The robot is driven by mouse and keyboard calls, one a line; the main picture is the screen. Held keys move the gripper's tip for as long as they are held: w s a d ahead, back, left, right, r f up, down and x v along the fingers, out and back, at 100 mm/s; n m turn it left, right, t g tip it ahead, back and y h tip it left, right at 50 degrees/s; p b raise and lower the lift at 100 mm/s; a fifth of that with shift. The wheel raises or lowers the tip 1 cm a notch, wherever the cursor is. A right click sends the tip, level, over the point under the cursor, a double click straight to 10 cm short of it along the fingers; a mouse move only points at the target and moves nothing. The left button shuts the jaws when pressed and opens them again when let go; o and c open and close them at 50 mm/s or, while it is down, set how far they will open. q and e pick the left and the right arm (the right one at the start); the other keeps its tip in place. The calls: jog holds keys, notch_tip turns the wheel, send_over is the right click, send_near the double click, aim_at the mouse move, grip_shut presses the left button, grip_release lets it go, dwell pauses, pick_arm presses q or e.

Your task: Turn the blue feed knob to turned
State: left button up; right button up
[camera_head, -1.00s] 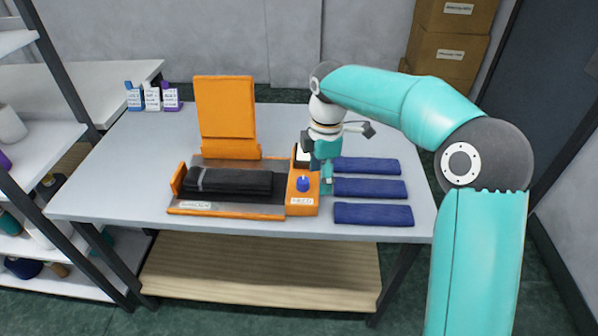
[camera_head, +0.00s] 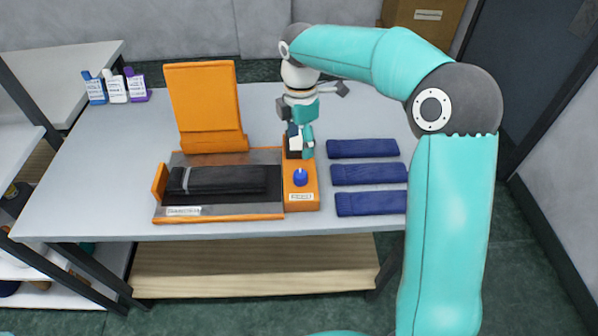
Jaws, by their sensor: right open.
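The blue feed knob (camera_head: 300,177) stands upright on the orange control block (camera_head: 300,194) at the right end of the knitting machine's bed. My right gripper (camera_head: 301,150) is open and points down over the back part of that block. It is just behind and above the knob, apart from it in the picture, with nothing between its fingers that I can see. It partly hides a black and white part at the block's back. My left gripper is not in view.
The machine's orange lid (camera_head: 205,105) stands raised behind the bed, where a folded black fabric (camera_head: 222,180) lies. Folded blue fabrics (camera_head: 368,174) lie right of the block. Small bottles (camera_head: 115,87) stand at the table's back left. The left of the table (camera_head: 90,170) is clear.

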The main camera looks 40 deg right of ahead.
aim_at(300, 173)
notch_tip(300, 173, down, 12)
jog(key=shift+f+p, duration=0.1)
jog(key=shift+p, duration=0.4)
jog(key=c, duration=1.1)
